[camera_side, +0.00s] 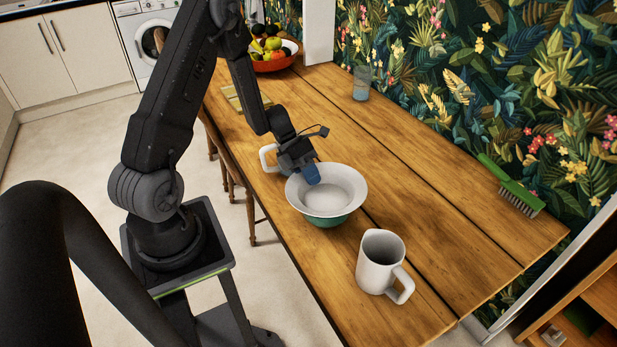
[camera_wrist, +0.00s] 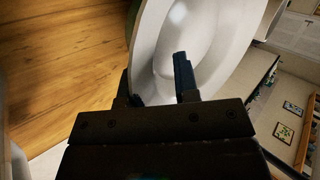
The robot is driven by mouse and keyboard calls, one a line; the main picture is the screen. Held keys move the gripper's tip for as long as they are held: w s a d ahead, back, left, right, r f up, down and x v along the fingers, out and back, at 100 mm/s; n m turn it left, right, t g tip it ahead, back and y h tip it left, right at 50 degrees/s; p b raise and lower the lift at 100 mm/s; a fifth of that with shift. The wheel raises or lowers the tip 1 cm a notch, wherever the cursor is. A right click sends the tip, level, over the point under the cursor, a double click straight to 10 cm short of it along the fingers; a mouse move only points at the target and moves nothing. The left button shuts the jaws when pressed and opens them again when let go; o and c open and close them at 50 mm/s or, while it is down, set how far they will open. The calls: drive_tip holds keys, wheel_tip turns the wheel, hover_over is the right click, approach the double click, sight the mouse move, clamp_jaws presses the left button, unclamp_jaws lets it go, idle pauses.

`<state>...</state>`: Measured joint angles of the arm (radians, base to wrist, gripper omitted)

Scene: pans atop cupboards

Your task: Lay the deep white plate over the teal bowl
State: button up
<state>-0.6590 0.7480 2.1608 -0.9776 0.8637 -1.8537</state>
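The deep white plate (camera_side: 345,183) lies over the teal bowl (camera_side: 328,221) on the wooden table and looks about level. Only the lower side of the bowl shows beneath it; a sliver of green shows at the top of the wrist view. My gripper (camera_side: 312,175) is at the plate's left rim. In the wrist view my gripper (camera_wrist: 153,85) has its fingers spread astride the rim of the plate (camera_wrist: 215,45), one finger inside the plate and one outside. A gap shows between the inner finger and the plate wall.
A white mug (camera_side: 381,262) stands right of the bowl, near the front edge. Another white mug (camera_side: 268,158) stands behind my gripper. A glass (camera_side: 361,83), a green brush (camera_side: 512,188) and a fruit bowl (camera_side: 272,62) are farther off.

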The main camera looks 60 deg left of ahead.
drive_tip(key=shift+r, duration=0.2)
drive_tip(key=v, duration=1.2)
drive_tip(key=s+d+r+m+g+y, duration=0.1)
drive_tip(key=s+d+r+m+y, duration=0.15)
drive_tip(key=d+r+m, duration=0.6)
drive_tip(key=s+d+r+m+y, duration=0.1)
drive_tip(key=d+r+m+y, duration=0.4)
drive_tip(key=m, duration=0.7)
drive_tip(key=s+d+r+m+t, duration=0.4)
drive_tip(key=s+d+m, duration=0.4)
drive_tip(key=m, duration=1)
drive_tip(key=shift+s+d+r+y, duration=0.35)
drive_tip(key=shift+d+r+y, duration=0.1)
drive_tip(key=shift+d+r, duration=0.15)
drive_tip(key=shift+m, duration=0.25)
